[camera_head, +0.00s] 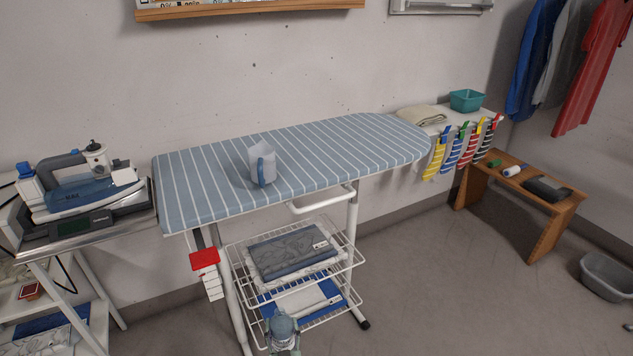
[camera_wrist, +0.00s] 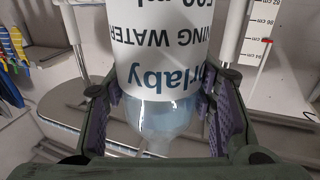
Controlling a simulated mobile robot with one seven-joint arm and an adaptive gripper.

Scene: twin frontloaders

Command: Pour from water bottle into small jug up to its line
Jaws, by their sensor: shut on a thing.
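The small jug (camera_head: 257,164), pale and translucent with a blue handle, stands upright on the striped ironing board (camera_head: 330,150), left of its middle. Its line and any water in it are too small to make out. My gripper (camera_wrist: 163,88) is shut on the water bottle (camera_wrist: 165,70), with one finger on each side. The bottle has a white label with blue and dark print, upside down in the wrist view, and a clear bluish lower part. In the head view the bottle (camera_head: 283,327) shows at the bottom edge, low in front of the wire shelves and well apart from the jug.
An iron (camera_head: 85,190) rests on a stand at the left. Below the board are wire shelves (camera_head: 300,262) with folded cloth. A folded towel (camera_head: 421,116), a teal basket (camera_head: 467,100) and hanging socks are at the right, near a wooden bench (camera_head: 540,195). The board around the jug is clear.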

